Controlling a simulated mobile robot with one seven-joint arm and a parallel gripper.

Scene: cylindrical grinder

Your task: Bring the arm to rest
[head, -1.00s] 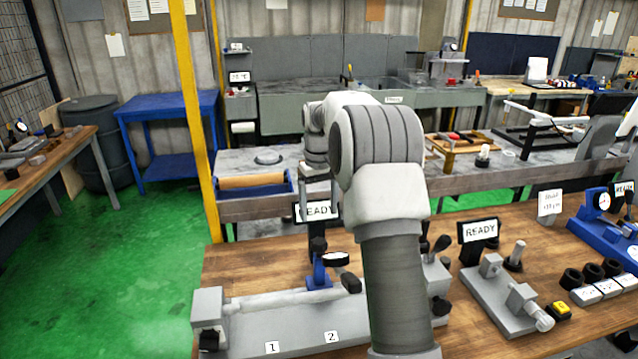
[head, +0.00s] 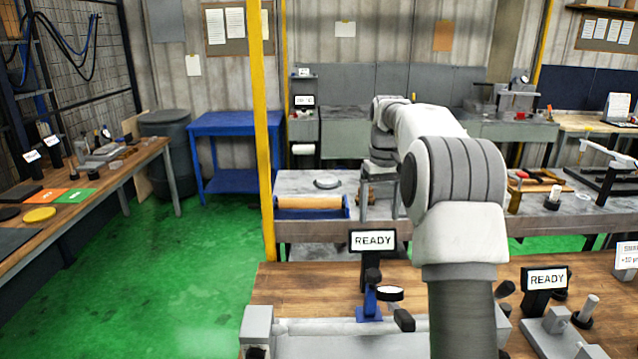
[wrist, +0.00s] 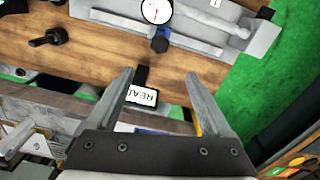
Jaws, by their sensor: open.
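My gripper (wrist: 160,90) shows in the wrist view with its two fingers spread apart and nothing between them. Beyond the gap, a READY sign (wrist: 143,96) stands on the wooden bench, apart from the fingers. In the head view my white and grey arm reaches forward over the wooden bench (head: 300,290). The arm's far end shows near the grey table behind the bench, where my gripper is too small and partly hidden to make out clearly.
A grey grinder fixture (head: 340,340) with a blue-footed dial gauge (head: 385,295) stands on the bench below my arm. A second READY sign (head: 547,280) is at right. A yellow post (head: 263,150) rises at the bench's left. Green floor (head: 170,270) is open at left.

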